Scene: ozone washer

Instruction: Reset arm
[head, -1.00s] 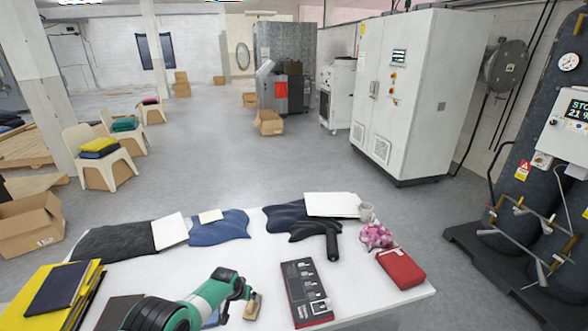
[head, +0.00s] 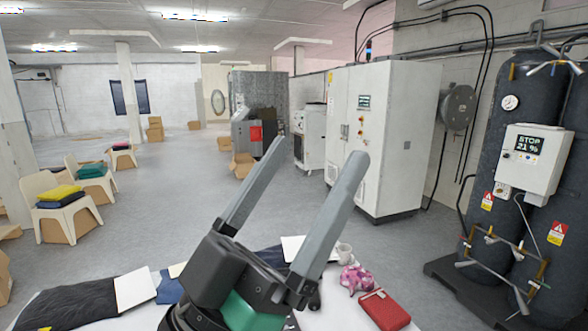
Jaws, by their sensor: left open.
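My left gripper (head: 306,172) stands large in the middle of the head view, raised above the white table (head: 130,320). Its two long grey fingers point up and to the right, spread apart with nothing between them. The black gripper body and green wrist below it hide the middle of the table. My right gripper is not in view.
On the table are dark cloth (head: 75,297), a white sheet (head: 135,288), a pink item (head: 356,278), a white mug (head: 344,253) and a red case (head: 384,309). Beyond stand a white cabinet (head: 400,130) and dark tanks (head: 500,160). The floor between is clear.

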